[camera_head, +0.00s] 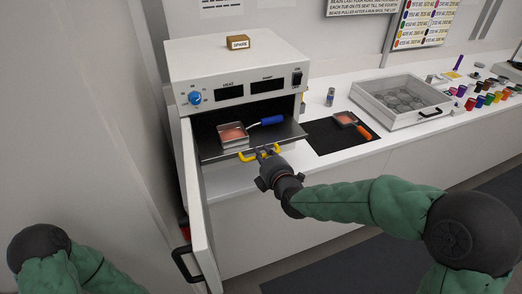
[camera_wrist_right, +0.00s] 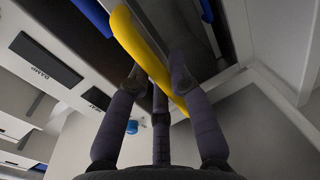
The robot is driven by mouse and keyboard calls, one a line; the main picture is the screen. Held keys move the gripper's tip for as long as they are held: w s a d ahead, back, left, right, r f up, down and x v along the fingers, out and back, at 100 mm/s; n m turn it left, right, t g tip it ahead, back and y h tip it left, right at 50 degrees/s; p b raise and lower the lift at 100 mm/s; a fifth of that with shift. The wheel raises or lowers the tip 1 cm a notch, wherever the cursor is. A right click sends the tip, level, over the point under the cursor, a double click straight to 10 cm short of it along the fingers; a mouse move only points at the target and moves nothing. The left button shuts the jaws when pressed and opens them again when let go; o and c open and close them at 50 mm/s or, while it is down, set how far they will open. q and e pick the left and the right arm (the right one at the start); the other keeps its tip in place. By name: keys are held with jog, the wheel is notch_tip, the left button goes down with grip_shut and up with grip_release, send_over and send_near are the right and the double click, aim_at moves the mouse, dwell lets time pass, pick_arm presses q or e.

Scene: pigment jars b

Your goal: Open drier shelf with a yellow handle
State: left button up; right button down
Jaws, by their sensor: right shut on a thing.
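The drier (camera_head: 238,75) is a white box on the counter with its door (camera_head: 199,205) swung open toward me. Its dark shelf (camera_head: 285,131) sticks out of the opening. The yellow handle (camera_head: 247,157) is on the shelf's front edge. My right gripper (camera_head: 266,152) is shut on the handle, near its right part. In the right wrist view the yellow handle (camera_wrist_right: 135,38) runs between the fingers of the gripper (camera_wrist_right: 158,85). On the shelf lies a square metal pan (camera_head: 233,135) with pink contents and a blue handle (camera_head: 271,120). My left gripper is not visible; only part of that arm shows.
A black mat (camera_head: 325,137) with an orange-handled pan (camera_head: 346,118) lies on the counter right of the shelf. Further right stand a grey tray (camera_head: 368,99) and several coloured jars (camera_head: 480,100). A small brown block (camera_head: 237,39) sits on top of the drier.

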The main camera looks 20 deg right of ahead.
jog(key=shift+f, duration=0.1)
jog(key=c, duration=1.1)
grip_release()
jog(key=shift+s, duration=0.1)
jog(key=s+r, duration=0.2)
jog(key=s, duration=0.9)
jog(key=shift+s+d+r, duration=0.2)
jog(key=shift+s+r, duration=0.05)
jog(key=shift+s, duration=0.05)
jog(key=shift+f, duration=0.1)
